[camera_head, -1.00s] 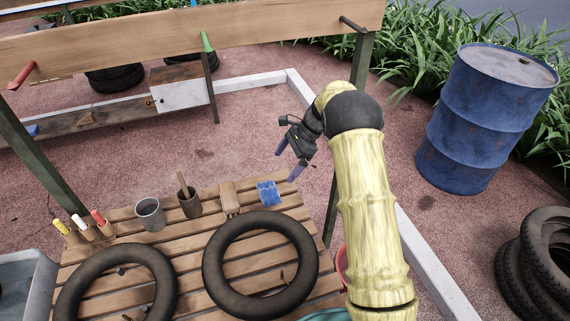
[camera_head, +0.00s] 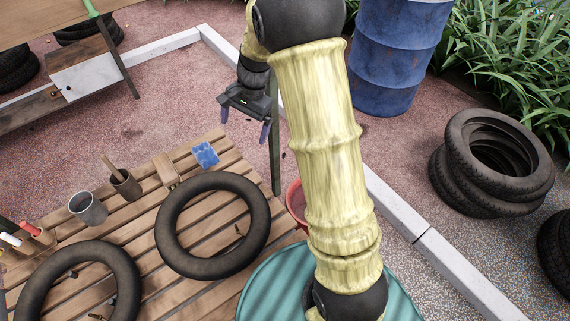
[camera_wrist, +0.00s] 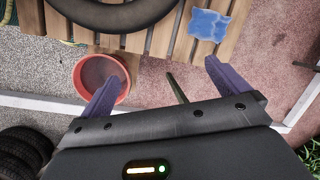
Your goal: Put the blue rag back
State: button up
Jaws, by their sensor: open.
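The blue rag (camera_head: 206,154) lies flat on the slatted wooden table (camera_head: 200,295), near its far right corner. It also shows in the wrist view (camera_wrist: 209,25), at the top right of the picture. My gripper (camera_head: 245,123) is open and empty, to the right of the rag and apart from it. In the wrist view the two purple fingers of my gripper (camera_wrist: 160,78) are spread wide with nothing between them.
Two black tyre tubes (camera_head: 160,225) lie on the table. A grey cup (camera_head: 88,209), a brown cup (camera_head: 125,184) and a wooden block (camera_head: 166,170) stand along its far edge. A red bucket (camera_wrist: 101,80) is beside the table. A blue barrel (camera_head: 390,60) and stacked tyres (camera_head: 450,180) stand right.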

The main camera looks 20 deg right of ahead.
jog(key=s+d+r+n+t+h, duration=0.1)
jog(key=s+n, duration=0.3)
jog(key=s, duration=0.5)
jog(key=s+d+r+n+t+h, duration=0.1)
jog(key=s+d+n, duration=0.3)
jog(key=s, duration=0.5)
jog(key=shift+s+r+n+t+h, duration=0.3)
jog(key=shift+n+t+h, duration=0.15)
jog(key=shift+n, duration=0.35)
